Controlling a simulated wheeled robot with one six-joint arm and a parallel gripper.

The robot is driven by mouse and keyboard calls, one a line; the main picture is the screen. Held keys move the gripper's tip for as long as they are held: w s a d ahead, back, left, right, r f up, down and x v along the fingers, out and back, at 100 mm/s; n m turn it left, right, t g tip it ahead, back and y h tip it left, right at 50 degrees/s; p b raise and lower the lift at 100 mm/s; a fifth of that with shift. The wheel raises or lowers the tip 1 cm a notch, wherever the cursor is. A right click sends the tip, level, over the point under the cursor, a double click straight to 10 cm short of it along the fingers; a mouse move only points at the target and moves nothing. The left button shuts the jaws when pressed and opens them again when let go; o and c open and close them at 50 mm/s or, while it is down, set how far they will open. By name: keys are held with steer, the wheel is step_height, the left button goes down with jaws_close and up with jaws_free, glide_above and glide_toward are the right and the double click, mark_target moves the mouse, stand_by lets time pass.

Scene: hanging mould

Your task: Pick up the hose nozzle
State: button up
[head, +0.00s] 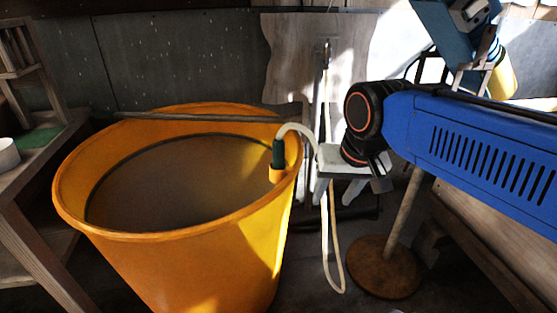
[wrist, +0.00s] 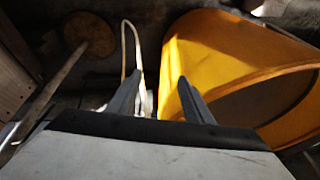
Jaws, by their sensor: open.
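The hose nozzle (head: 279,152) is dark green and stands upright in a yellow holder (head: 278,175) at the right rim of a big orange tub (head: 180,238). A cream hose (head: 303,129) arches from its top and hangs in a loop outside the tub. My gripper (head: 335,192) is open, to the right of the nozzle and apart from it, with its fingers pointing down. In the wrist view, my gripper (wrist: 155,84) shows spread fingers, with the hose (wrist: 124,50) and the tub (wrist: 225,45) beyond them. I cannot make out the nozzle there.
The tub holds a murky brown-grey fill (head: 165,190). A stand with a round wooden base (head: 384,268) is on the floor below my arm. A wooden bench (head: 490,245) is at the right and a wooden table (head: 35,180) at the left.

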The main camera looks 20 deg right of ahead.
steer(key=w+a+r+m+g, duration=0.25)
steer(key=w+r+m, duration=0.45)
steer(key=w+r, duration=0.35)
step_height(320, 180, up, 8)
steer(key=r+m+g, duration=0.1)
steer(key=m, duration=0.6)
glide_above(278, 139)
steer(key=f, duration=1.2)
steer(key=shift+s+d+f, duration=0.15)
steer(key=shift+s+f, duration=0.1)
steer(key=shift+s, duration=0.05)
steer(key=shift+w+f, duration=0.2)
steer(key=shift+f, duration=1.15)
steer(key=shift+w+f, duration=0.15)
steer(key=shift+f, duration=1.15)
jaws_close()
